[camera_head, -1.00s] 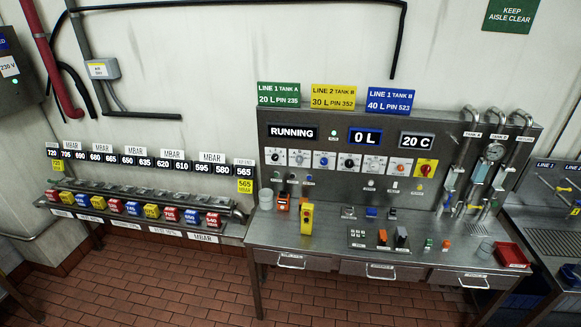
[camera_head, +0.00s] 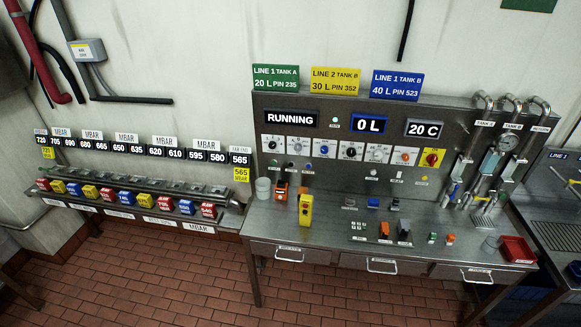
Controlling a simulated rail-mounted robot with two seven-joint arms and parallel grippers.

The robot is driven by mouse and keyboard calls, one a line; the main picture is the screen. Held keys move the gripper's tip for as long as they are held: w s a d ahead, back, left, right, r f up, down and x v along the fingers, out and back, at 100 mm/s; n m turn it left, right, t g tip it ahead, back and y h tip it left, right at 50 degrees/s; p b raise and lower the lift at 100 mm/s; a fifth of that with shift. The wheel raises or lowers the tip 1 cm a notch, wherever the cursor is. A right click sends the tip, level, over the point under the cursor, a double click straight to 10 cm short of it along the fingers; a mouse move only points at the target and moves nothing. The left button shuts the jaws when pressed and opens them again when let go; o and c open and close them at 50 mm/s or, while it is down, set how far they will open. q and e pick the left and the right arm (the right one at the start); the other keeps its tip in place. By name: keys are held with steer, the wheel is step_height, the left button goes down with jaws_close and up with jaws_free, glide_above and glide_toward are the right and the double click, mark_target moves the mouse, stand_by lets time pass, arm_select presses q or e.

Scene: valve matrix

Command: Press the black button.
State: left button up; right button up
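The steel control panel (camera_head: 330,185) stands at the back of the workbench. Small push buttons sit in a row under its dials. One dark button (camera_head: 273,163) is at the left end of that row, but it is too small to tell its colour for sure. A small dark item (camera_head: 395,204) also lies on the bench at the panel's foot, and a black upright block (camera_head: 404,231) stands farther forward. I cannot tell which of these, if any, is the black button. Neither of my grippers is in view.
A red tray (camera_head: 517,250) lies at the right, near several pipes. The brick floor in front is clear.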

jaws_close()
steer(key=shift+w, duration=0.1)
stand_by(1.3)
